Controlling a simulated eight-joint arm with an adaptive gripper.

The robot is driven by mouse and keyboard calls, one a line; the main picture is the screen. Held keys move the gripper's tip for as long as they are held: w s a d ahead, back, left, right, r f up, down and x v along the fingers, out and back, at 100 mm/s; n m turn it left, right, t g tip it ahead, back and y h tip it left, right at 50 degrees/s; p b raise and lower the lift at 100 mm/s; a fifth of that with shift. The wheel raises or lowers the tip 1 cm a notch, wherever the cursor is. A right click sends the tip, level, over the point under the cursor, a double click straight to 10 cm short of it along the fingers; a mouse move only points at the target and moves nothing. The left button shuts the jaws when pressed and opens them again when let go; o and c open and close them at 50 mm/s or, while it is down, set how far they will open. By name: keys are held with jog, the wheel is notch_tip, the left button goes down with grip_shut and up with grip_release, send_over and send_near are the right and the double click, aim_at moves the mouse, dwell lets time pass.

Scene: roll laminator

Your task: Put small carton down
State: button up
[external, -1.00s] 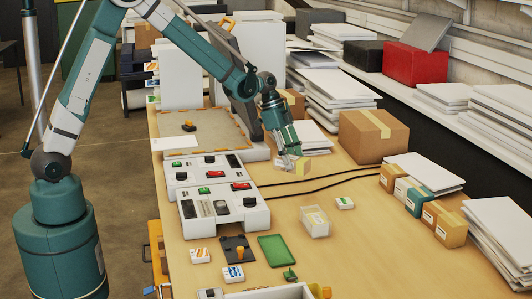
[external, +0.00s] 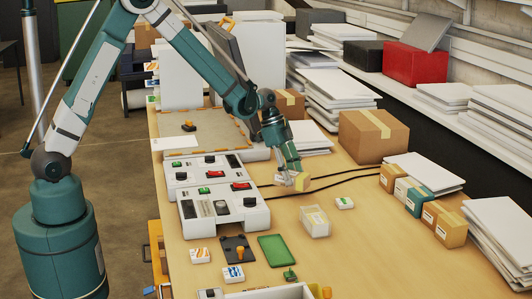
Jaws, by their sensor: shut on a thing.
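White control boxes (external: 222,207) with buttons stand to the left. A large cardboard box (external: 373,137) stands behind right, and small cartons (external: 445,225) line the right. Black cables (external: 345,180) cross the table.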

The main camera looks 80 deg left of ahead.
jog(key=shift+f, duration=0.1)
jog(key=shift+f, duration=1.75)
jog(key=shift+f, duration=0.2)
jog(key=o, duration=1)
jog(key=shift+r, duration=0.15)
jog(key=shift+v, duration=6.05)
jog(key=shift+d+r, duration=0.1)
